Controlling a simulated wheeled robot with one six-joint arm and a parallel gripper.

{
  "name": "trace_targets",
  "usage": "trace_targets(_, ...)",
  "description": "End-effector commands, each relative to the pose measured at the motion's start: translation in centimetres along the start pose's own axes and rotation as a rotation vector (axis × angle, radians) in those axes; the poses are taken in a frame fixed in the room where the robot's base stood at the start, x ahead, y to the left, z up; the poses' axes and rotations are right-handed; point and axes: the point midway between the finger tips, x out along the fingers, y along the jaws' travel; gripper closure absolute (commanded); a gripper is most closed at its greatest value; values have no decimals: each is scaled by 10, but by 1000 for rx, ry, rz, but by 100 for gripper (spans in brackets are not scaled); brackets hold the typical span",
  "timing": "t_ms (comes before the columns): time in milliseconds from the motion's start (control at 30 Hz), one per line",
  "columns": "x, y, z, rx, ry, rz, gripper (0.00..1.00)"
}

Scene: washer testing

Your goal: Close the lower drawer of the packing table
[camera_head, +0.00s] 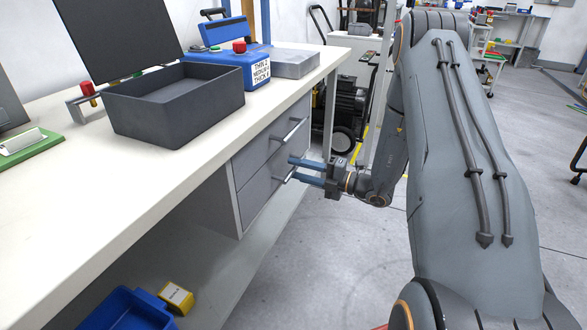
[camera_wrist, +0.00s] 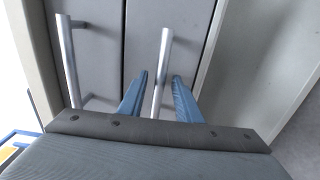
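The lower drawer (camera_head: 265,187) of the packing table (camera_head: 165,172) is a grey front with a silver bar handle (camera_head: 284,176). Its front looks about flush with the upper drawer (camera_head: 258,153); a small gap would be hard to tell. My gripper (camera_head: 291,168) is in front of the lower drawer with its blue fingers apart. In the wrist view, the lower drawer's handle (camera_wrist: 164,60) stands between the fingers of my gripper (camera_wrist: 160,75). The fingers are not closed on it, and I cannot tell whether they touch it. The upper drawer's handle (camera_wrist: 66,60) is to the left there.
On the tabletop are a dark grey bin (camera_head: 180,100), a blue device (camera_head: 240,66) and a light grey tray (camera_head: 293,63). A blue bin (camera_head: 125,308) and a yellow box (camera_head: 176,296) are below. Floor in front of the drawers is clear apart from my arm.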

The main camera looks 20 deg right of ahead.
Motion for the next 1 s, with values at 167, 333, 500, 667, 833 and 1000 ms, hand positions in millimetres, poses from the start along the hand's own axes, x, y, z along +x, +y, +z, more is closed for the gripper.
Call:
trace_targets(167, -31, 1, 0, 1, -2, 0, 69)
trace_targets(333, -53, 1, 0, 1, -2, 1, 69)
trace_targets(500, -62, 1, 0, 1, 1, 1, 69)
trace_targets(667, -62, 0, 0, 0, 1, 1, 69)
trace_targets(833, -62, 0, 0, 0, 1, 1, 69)
trace_targets(1000, -59, 2, -4, -15, 15, -8, 69)
